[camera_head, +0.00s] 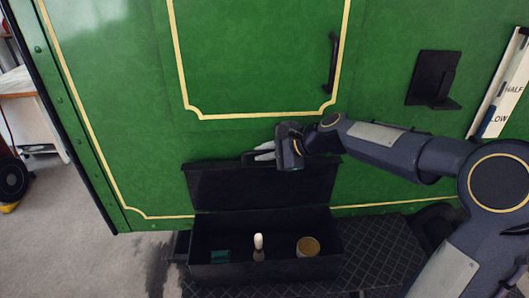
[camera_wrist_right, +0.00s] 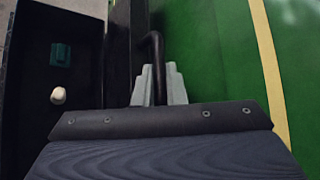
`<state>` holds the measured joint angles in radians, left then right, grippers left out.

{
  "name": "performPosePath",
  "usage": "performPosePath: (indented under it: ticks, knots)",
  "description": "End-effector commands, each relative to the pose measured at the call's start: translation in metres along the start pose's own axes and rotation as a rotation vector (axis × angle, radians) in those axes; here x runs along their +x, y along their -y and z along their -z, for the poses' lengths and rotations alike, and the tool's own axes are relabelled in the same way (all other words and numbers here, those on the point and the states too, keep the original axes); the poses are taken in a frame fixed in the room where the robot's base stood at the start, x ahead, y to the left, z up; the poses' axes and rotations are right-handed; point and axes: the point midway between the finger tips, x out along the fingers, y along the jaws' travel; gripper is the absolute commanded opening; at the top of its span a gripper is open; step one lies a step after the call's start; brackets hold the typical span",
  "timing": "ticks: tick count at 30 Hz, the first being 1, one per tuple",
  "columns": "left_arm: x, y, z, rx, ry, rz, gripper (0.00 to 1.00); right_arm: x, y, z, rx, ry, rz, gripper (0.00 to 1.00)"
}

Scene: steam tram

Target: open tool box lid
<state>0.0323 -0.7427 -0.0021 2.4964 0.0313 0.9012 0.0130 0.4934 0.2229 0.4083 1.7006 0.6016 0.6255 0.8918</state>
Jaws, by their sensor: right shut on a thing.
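The black tool box (camera_head: 265,270) stands on a dark patterned step against the green tram side, and its lid (camera_head: 240,188) is raised, upright or nearly so, behind the open box. My right gripper (camera_head: 265,152) is at the top of the lid, shut on the lid handle, a dark bent bar (camera_wrist_right: 157,60) that shows between the pale fingers in the right wrist view. Inside the box (camera_wrist_right: 30,130) are a teal block (camera_head: 220,256), a white-topped item (camera_head: 259,243) and a round tan item (camera_head: 308,246). My left gripper is in neither view.
The green tram panel (camera_head: 130,100) rises right behind the lid. A black vertical grab handle (camera_head: 332,62) and a black bracket (camera_head: 434,80) are fixed to it. The patterned step (camera_head: 380,250) is clear to the right of the box. Grey floor (camera_head: 60,240) lies to the left.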

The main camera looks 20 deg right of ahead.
Motion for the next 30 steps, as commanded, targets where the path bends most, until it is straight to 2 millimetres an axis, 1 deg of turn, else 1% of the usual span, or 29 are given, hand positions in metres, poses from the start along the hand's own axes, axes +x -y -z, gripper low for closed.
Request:
performPosePath:
  ticks: [12,13,18,26,29,30]
  knots:
    - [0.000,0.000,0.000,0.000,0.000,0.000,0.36,0.000,0.001,-0.002,-0.005,0.003,-0.001,0.00]
    - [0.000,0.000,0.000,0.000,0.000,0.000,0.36,0.000,0.001,-0.002,-0.005,0.003,-0.001,0.12]
    - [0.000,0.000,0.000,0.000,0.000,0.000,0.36,0.000,0.001,-0.001,-0.003,0.002,0.000,0.33]
    - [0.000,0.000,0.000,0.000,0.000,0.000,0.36,-0.001,0.000,0.001,-0.001,0.000,-0.001,0.33]
    - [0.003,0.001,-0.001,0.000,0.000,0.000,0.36,-0.010,0.000,0.002,-0.002,-0.003,0.002,0.33]
    - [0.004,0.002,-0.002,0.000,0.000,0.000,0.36,-0.016,0.000,0.002,-0.001,-0.003,0.003,0.33]
